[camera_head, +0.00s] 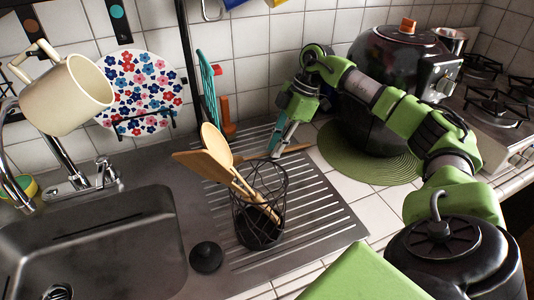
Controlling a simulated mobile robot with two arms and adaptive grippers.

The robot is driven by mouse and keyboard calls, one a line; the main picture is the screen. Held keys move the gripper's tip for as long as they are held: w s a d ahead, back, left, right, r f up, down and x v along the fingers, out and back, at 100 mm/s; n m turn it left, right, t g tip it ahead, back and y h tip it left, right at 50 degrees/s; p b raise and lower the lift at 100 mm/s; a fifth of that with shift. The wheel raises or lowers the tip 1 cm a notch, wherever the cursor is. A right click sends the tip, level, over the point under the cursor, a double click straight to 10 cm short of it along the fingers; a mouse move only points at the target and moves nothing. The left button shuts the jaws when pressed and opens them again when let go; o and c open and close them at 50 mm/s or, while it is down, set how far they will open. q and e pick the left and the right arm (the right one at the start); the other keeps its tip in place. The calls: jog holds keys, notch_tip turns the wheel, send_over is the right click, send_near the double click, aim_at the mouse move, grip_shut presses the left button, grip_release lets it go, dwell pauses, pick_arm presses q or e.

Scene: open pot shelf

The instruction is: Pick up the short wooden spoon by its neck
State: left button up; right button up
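A black wire holder (262,232) stands on the ribbed drainboard. A wooden spoon with a rounded bowl (216,144) and a flatter wooden utensil (203,165) lean out of it to the left. Another brown wooden piece (296,149) lies low behind the holder, partly hidden by my gripper; I cannot tell its full shape or which spoon is the short one. My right gripper (279,147) points down behind the holder, close to that low piece. Its fingers overlap in view, so their opening and any contact are unclear. My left gripper is out of view.
The sink (105,250) lies left, with a black stopper (206,257) by its edge. A large dark pot (385,90) stands on a green round mat (368,158) at the right. A cream mug (66,95) hangs upper left, beside a flowered plate (141,92).

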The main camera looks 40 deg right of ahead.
grip_shut()
